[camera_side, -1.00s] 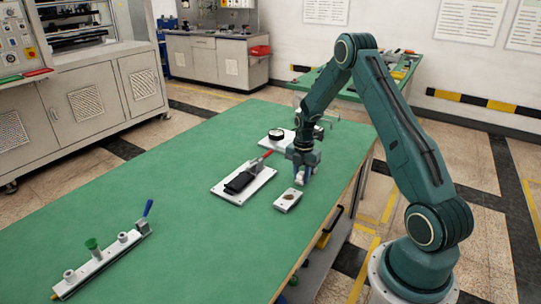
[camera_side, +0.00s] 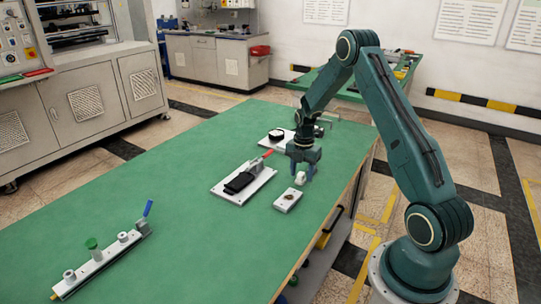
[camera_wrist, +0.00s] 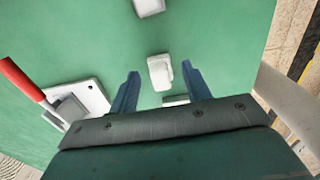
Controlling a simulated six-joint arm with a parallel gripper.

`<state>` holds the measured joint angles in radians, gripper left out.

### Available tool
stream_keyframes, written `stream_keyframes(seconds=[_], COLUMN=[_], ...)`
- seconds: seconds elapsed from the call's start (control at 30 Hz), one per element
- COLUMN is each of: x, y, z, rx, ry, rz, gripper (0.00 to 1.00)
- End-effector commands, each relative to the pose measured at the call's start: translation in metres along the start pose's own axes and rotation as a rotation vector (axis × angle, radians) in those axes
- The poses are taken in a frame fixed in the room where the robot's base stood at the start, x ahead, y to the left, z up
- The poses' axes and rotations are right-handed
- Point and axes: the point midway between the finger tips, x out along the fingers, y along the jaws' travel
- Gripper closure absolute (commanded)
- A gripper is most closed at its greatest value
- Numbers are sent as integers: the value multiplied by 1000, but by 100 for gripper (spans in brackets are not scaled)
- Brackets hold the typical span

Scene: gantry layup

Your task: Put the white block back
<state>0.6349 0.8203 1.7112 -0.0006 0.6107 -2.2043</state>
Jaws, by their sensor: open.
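The white block (camera_side: 300,178) stands on the green table just behind a small white plate with a round fitting (camera_side: 287,201). My gripper (camera_side: 303,173) is over the block, fingers pointing down and spread apart. In the wrist view, the block (camera_wrist: 160,73) shows between the two blue fingertips of my gripper (camera_wrist: 160,70), with a gap on each side. The gripper holds nothing. Part of a pale piece (camera_wrist: 176,100) shows below the block, mostly hidden by the gripper body.
A red-handled clamp plate (camera_side: 226,190) lies left of the gripper. A plate with a black round part (camera_side: 266,143) is behind it. A long rail fixture (camera_side: 104,262) with blue and green handles is at front left. The table (camera_side: 180,200) between is clear.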

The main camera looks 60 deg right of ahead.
Motion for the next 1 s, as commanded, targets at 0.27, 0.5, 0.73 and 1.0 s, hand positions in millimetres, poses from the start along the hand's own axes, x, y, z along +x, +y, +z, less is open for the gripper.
stream_keyframes(seconds=[0.27,0.5,0.73,1.0], x=[-41,-80,-102,-108], y=[1,0,0,0], z=[0,0,0,0], rx=[0,-1,-1,-1], ry=[-3,-3,-2,-1], rz=[4,3,1,1], gripper=[52,52,52,52])
